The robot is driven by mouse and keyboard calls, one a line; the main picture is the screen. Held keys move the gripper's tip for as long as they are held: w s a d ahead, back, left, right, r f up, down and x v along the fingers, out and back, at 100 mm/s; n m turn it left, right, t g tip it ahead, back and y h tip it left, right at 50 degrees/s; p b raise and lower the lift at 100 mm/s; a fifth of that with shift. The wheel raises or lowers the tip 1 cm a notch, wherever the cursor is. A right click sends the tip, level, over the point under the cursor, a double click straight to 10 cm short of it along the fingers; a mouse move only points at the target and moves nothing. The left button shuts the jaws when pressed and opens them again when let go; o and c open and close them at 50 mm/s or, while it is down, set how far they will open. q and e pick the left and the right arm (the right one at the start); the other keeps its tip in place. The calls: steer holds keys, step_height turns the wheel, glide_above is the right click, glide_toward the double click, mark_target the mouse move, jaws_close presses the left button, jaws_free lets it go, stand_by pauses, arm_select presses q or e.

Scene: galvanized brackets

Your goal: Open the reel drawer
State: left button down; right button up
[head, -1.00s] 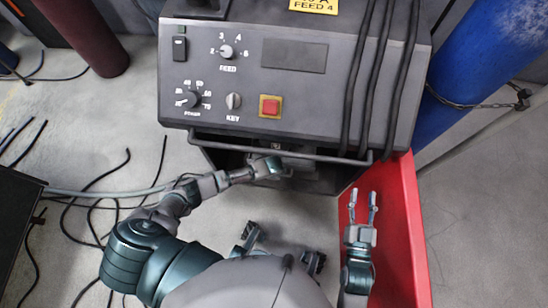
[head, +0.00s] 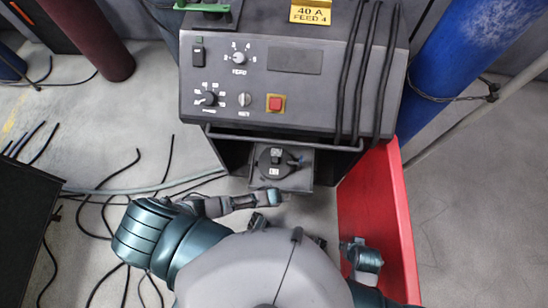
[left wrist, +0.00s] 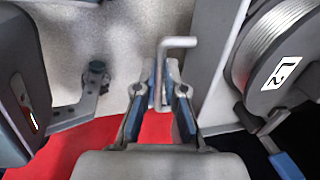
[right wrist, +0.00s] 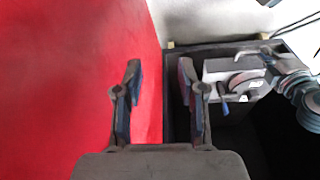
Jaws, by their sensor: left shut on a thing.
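The reel drawer (head: 305,178) sticks out of the dark opening under the machine's front panel. A dark round reel (head: 270,163) with a small white label lies in it. In the left wrist view, the reel (left wrist: 265,62) shows silvery wire and an "L2" label. My left gripper (head: 275,196) is at the drawer's front. It is shut on a grey bent handle (left wrist: 182,42), which stands between its fingers (left wrist: 162,80). My right gripper (right wrist: 158,80) is open and empty, beside the red panel; the drawer also shows beyond it in the right wrist view (right wrist: 217,68).
The grey machine (head: 300,92) has knobs, a red button (head: 275,103) and a front bar (head: 285,141). A red panel (head: 375,215) stands close on the right, with a blue cylinder (head: 460,60) behind it. Black cables (head: 105,205) lie on the floor at left.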

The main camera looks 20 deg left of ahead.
arm_select(q)
steer(key=s+d+p, duration=0.1)
steer(key=s+p, duration=0.2)
steer(key=s, duration=0.7)
steer(key=shift+d+f, duration=0.3)
steer(key=shift+f, duration=0.1)
arm_select(e)
steer(key=s+x, duration=0.2)
steer(key=x, duration=0.8)
steer(key=shift+s+f, duration=0.2)
steer(key=shift+f, duration=0.1)
arm_select(q)
steer(key=shift+s, duration=0.1)
steer(key=c, duration=1.2)
jaws_free()
steer(key=shift+w, duration=0.3)
arm_select(e)
steer(key=shift+w+a, duration=0.1)
steer(key=shift+a, duration=0.05)
arm_select(q)
steer(key=shift+d+r, duration=0.1)
step_height(320, 180, up, 12)
steer(key=s, duration=0.2)
steer(key=shift+d+f, duration=0.2)
steer(key=shift+d, duration=0.2)
steer(key=shift+w, duration=0.15)
arm_select(e)
steer(key=shift+r, duration=0.15)
